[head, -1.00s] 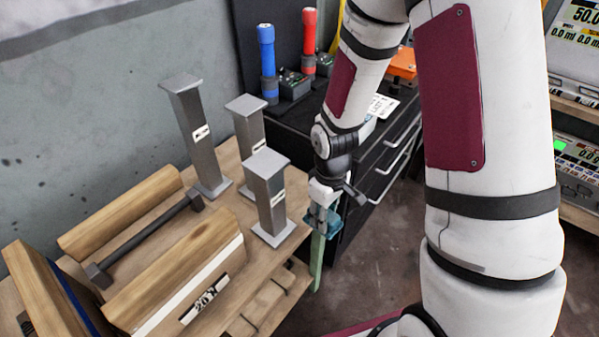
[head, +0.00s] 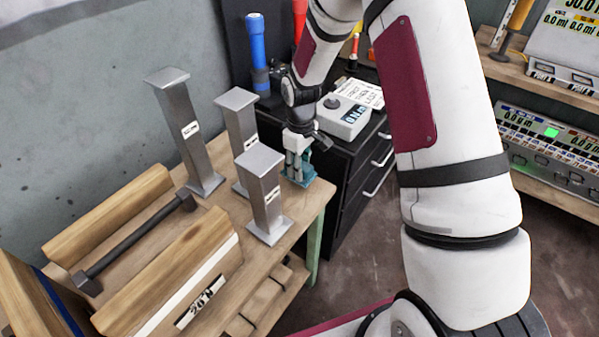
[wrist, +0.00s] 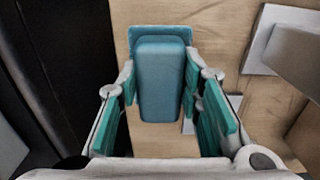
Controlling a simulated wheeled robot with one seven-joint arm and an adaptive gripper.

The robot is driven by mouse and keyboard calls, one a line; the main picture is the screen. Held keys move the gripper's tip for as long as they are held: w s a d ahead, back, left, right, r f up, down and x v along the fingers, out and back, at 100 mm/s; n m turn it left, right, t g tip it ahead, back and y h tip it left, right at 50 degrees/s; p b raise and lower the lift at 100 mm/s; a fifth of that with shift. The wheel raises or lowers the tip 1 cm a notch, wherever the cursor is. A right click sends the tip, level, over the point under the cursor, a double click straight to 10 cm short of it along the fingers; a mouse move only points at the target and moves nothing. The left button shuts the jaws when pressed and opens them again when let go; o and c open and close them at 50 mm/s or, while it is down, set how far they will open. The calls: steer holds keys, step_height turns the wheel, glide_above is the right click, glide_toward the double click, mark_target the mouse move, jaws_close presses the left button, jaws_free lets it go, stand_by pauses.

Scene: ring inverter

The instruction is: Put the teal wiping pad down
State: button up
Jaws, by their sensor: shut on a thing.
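The teal wiping pad (wrist: 160,82) is between the fingers of my gripper (wrist: 162,98) in the wrist view. It is a rounded block with a flatter teal layer beneath it, over the wooden table top (wrist: 150,140). My gripper (head: 297,172) is shut on the pad, with its teal fingers along the pad's two sides. In the head view the pad (head: 299,181) is low at the far right corner of the wooden table (head: 312,203), mostly hidden by the fingers. I cannot tell whether its underside touches the wood.
Grey metal posts (head: 263,195) stand on the table just left of my gripper. A wooden cradle (head: 175,265) with a dark bar (head: 135,243) fills the near left. A black drawer cabinet (head: 350,190) adjoins the table's right side, with a white instrument (head: 343,118) on top.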

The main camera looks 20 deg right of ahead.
steer(key=shift+w, duration=0.4)
steer(key=shift+f, duration=1.75)
steer(key=shift+f, duration=0.1)
steer(key=o, duration=1)
